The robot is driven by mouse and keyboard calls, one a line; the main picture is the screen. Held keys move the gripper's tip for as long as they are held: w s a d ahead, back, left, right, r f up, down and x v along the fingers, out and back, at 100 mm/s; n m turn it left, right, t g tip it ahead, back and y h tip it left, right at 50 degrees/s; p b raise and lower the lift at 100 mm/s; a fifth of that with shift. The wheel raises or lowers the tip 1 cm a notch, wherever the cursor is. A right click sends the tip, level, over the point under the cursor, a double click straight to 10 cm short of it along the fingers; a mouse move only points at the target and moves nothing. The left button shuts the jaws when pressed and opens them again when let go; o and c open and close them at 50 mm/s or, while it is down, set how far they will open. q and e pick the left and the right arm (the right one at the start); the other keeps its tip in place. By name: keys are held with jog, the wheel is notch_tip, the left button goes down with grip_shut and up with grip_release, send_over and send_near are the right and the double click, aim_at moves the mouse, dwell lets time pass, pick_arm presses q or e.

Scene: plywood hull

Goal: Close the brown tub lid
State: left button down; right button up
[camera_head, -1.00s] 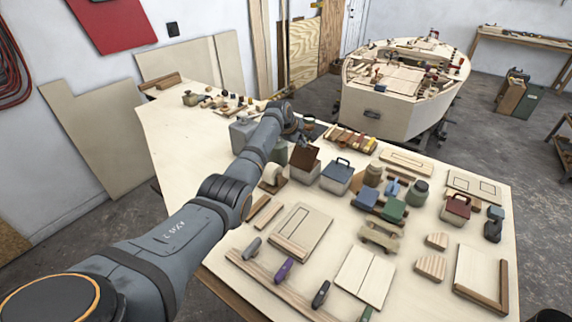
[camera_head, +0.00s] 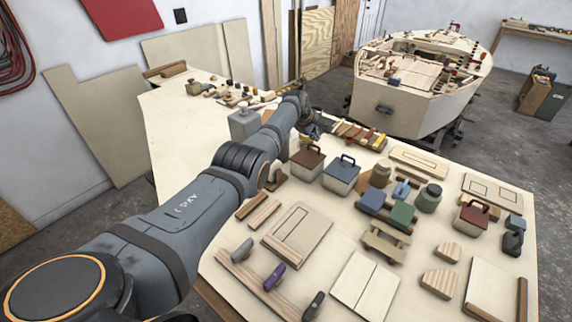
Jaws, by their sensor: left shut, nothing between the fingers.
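The brown tub (camera_head: 304,170) is a pale box at the back of the workbench, left of the blue-lidded tub. Its brown lid (camera_head: 309,157) lies roughly flat over the top, with the dark handle standing up. Whether it is fully seated is too small to tell. My left arm reaches in from the left. My left gripper (camera_head: 312,131) is just behind and above the brown lid, shut and empty; its fingertips are small and partly hidden by the wrist. I see a small gap between gripper and lid. My right gripper is not in view.
A blue-lidded tub (camera_head: 341,174) stands close on the right, and a red-lidded tub (camera_head: 471,217) farther right. A grey canister (camera_head: 242,125) stands behind my arm. Wooden boards, clamps and blocks cover the front of the bench. A boat hull (camera_head: 410,100) stands behind.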

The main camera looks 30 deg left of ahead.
pick_arm(q)
jog(key=shift+w+f+b, duration=0.3)
jog(key=shift+w+f, duration=0.15)
jog(key=shift+f, duration=0.15)
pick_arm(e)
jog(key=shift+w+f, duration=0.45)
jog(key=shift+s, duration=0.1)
